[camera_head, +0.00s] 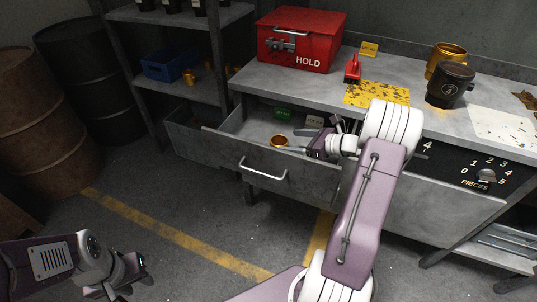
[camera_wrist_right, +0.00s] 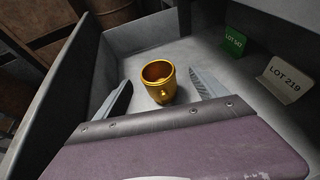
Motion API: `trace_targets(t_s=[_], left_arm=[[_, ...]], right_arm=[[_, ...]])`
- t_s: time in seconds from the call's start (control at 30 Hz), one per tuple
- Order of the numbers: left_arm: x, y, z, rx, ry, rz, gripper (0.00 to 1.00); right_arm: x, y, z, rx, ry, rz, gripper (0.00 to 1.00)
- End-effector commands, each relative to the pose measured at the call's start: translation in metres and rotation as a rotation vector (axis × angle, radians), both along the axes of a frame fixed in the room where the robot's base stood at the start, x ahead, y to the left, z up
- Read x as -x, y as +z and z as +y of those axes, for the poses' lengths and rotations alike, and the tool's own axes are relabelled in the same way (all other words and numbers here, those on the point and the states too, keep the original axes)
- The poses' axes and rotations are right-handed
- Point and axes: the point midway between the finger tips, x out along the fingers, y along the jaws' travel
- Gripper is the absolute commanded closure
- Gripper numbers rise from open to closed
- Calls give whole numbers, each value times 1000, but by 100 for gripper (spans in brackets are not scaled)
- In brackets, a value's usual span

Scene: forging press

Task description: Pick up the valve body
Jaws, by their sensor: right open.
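A brass-coloured, cup-like valve body (camera_head: 279,141) stands upright in the open drawer (camera_head: 262,167). In the right wrist view the valve body (camera_wrist_right: 159,82) shows its open top and a small stub on its near side. My right gripper (camera_head: 304,148) is inside the drawer, just right of it. Its jaws are open, one finger seen to each side of the valve body in the wrist view, with gaps on both sides. My left gripper (camera_head: 132,282) is low at the left over the floor, away from the drawer; its jaw opening is unclear.
Drawer walls surround the right gripper. A green tag (camera_wrist_right: 234,41) and a pale LOT 219 tag (camera_wrist_right: 274,76) stand in the drawer. On the bench are a red HOLD box (camera_head: 300,40), a black cup (camera_head: 450,85) and another brass piece (camera_head: 446,56). Barrels stand at left.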

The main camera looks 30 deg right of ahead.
Motion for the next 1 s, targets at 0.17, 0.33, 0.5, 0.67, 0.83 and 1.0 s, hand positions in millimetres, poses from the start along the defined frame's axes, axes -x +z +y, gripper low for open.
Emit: trace_targets(t_s=[0.17, 0.33, 0.5, 0.67, 0.83, 1.0], left_arm=[[0, -2, 0, 0, 0, -1, 64], [0, -11, 0, 0, 0, 0, 64], [0, -16, 0, 0, 0, 0, 64], [0, -28, 0, 0, 0, 0, 64], [0, -30, 0, 0, 0, 0, 64], [0, -29, 0, 0, 0, 0, 64]], right_arm=[[-7, -3, 5, 1, 3, 0, 18], [-28, -15, 18, 1, 4, 2, 18], [-36, -21, 24, 0, 4, 2, 18], [-57, -36, 39, 2, 5, 0, 18], [-69, -39, 45, 1, 3, 0, 18], [-69, -38, 45, 2, 2, 0, 18]])
